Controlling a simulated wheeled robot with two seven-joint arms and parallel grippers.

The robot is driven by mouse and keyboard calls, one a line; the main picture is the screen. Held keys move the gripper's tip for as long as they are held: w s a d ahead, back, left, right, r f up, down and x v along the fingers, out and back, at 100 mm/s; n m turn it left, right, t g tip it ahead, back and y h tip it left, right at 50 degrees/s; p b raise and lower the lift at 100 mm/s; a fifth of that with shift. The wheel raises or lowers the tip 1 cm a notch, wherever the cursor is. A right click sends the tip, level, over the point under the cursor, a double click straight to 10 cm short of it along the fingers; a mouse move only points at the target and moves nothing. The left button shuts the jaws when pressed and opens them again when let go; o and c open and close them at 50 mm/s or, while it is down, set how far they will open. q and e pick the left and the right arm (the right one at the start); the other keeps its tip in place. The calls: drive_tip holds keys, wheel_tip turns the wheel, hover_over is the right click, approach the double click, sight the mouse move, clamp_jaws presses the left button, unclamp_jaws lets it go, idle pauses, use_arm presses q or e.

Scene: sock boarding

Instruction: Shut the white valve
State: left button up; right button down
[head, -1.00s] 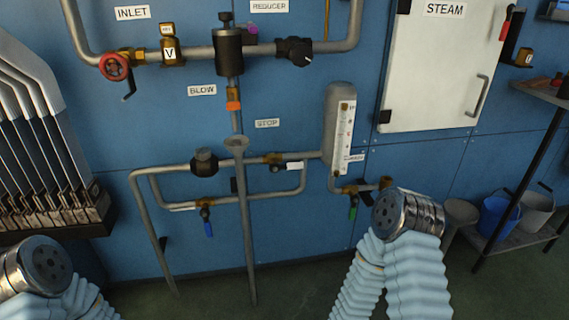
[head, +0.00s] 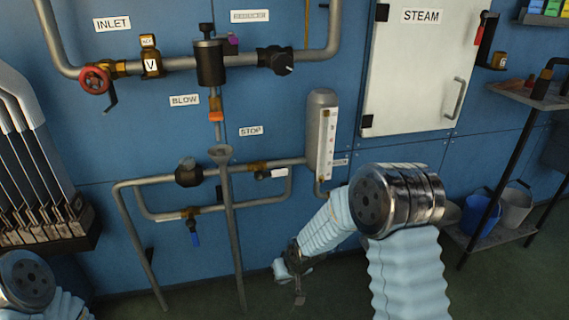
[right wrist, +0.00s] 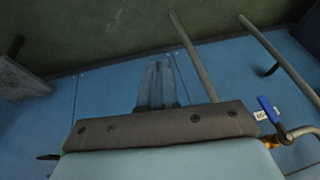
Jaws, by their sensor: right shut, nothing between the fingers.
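The white valve handle (head: 277,173) is on a brass fitting of the horizontal pipe under the STOP label (head: 251,131). It seems to lie roughly along the pipe. My right gripper (head: 299,297) hangs low in front of the wall, below and a little right of the white handle, apart from it. In the right wrist view its fingers (right wrist: 156,85) are together and empty. I cannot make out the white handle in that view. My left gripper is out of view; only part of my left arm shows at the lower left.
A blue-handled valve (head: 194,235) hangs from the lower pipe; its handle also shows in the right wrist view (right wrist: 268,110). A funnel (head: 220,155) on a long pipe stands left of the white valve. A gauge cylinder (head: 322,120) is to its right. Buckets (head: 480,215) stand at far right.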

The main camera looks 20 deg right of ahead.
drive_tip(key=w+d+r+t, duration=0.1)
drive_tip(key=w+r, duration=0.2)
drive_tip(key=r, duration=0.9)
drive_tip(key=w+d+r+t+h, duration=0.1)
drive_tip(key=w+d+r+t, duration=0.1)
drive_tip(key=r, duration=1.1)
drive_tip(key=w+d+r+t+h+p, duration=0.1)
drive_tip(key=w+r, duration=0.3)
drive_tip(key=r, duration=0.9)
drive_tip(key=shift+w+d+m+t, duration=0.3)
drive_tip(key=shift+d+t, duration=0.1)
drive_tip(key=shift+d, duration=0.2)
drive_tip(key=shift+f, duration=0.1)
drive_tip(key=p, duration=0.1)
hover_over(272, 174)
drive_tip(key=s+d, duration=0.2)
drive_tip(key=d, duration=0.2)
wheel_tip(272, 174, down, 7)
drive_tip(key=f, duration=0.4)
drive_tip(key=shift+w+a, duration=0.2)
drive_tip(key=shift+f, duration=0.1)
